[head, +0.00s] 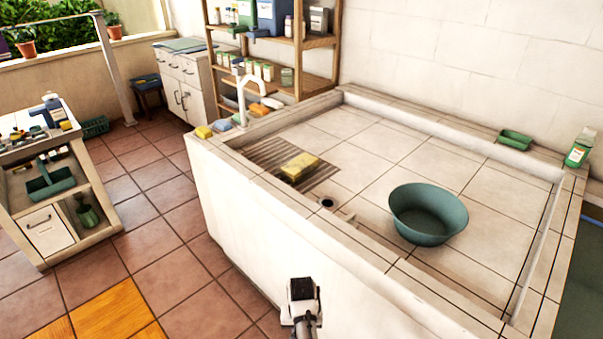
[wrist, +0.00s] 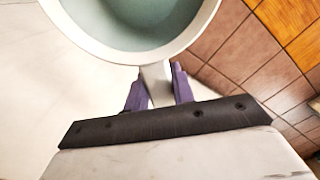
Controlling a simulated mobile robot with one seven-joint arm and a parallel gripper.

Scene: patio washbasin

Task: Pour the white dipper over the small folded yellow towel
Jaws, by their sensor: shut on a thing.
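The white dipper (wrist: 205,22) fills the top of the wrist view, its round rim cut off by the picture edge. Pale blue-green shows inside it, like water. My gripper (wrist: 158,90) is shut on the dipper's short handle (wrist: 158,84). In the head view my gripper (head: 303,290) is at the bottom centre, by the basin's near wall; I cannot make out the dipper there. A folded yellow towel (head: 300,166) lies on the ribbed washboard area inside the basin, well beyond my gripper. It is not in the wrist view.
A green tub (head: 428,216) stands in the tiled basin (head: 350,150), right of the drain (head: 327,203).

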